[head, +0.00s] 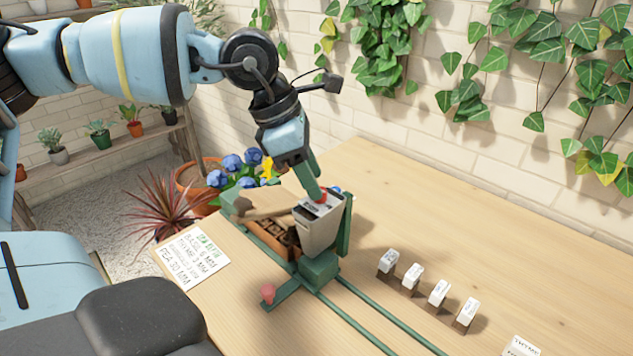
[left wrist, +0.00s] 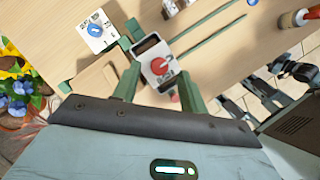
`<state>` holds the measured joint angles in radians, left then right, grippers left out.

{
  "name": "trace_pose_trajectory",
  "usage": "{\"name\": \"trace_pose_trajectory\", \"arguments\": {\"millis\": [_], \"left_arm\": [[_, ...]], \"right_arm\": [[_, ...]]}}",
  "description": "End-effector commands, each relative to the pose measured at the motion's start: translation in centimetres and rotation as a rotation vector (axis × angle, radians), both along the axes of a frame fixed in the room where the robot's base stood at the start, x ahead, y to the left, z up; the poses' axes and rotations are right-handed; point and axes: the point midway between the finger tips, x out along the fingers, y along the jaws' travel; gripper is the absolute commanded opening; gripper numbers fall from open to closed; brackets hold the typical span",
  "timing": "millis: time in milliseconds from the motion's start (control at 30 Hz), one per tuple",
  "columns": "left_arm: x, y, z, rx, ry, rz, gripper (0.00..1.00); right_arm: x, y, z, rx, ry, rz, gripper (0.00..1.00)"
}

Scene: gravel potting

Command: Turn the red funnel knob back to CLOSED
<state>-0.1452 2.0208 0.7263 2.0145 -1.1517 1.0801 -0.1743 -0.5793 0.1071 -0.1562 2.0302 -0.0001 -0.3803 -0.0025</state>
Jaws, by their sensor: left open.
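The grey funnel (head: 321,224) stands on a green carriage on the table. Its red knob (left wrist: 158,66) shows from above in the left wrist view, on the funnel's light top beside a dark slot. In the head view my left gripper (head: 318,190) reaches down to the knob from above and partly hides it. In the left wrist view my left gripper (left wrist: 157,76) is open, with one green finger on each side of the knob. I cannot tell whether the fingers touch it. The markings by the knob are too small to read. What looks like my right gripper (left wrist: 250,97) shows at the right.
Green rails (head: 365,318) run from the carriage toward the front right. A pink-red ball handle (head: 267,293) sticks out in front. A brown seed tray (head: 272,237) is beside the funnel. A written card (head: 192,262) lies left; several white labelled blocks (head: 438,292) stand right.

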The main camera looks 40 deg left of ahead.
Motion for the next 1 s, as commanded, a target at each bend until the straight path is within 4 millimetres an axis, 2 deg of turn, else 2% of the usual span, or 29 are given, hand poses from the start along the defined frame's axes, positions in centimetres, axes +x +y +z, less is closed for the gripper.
{"name": "trace_pose_trajectory", "arguments": {"millis": [200,533,867,1000], "left_arm": [[0.5,-0.6,-1.9,0.000,0.000,0.000,0.43],[0.6,-0.7,-2.1,0.000,-0.001,0.000,0.43],[0.6,-0.7,-2.1,0.000,-0.001,0.000,0.01],[0.6,-0.6,-2.1,0.000,-0.002,-0.003,0.00]], "right_arm": [[0.3,0.0,0.2,0.001,-0.006,0.000,0.36],[0.2,0.0,0.1,0.001,-0.006,0.000,0.36],[0.2,0.0,0.0,0.001,-0.004,0.000,0.36],[0.1,0.0,0.0,0.001,-0.003,0.000,0.36]]}}
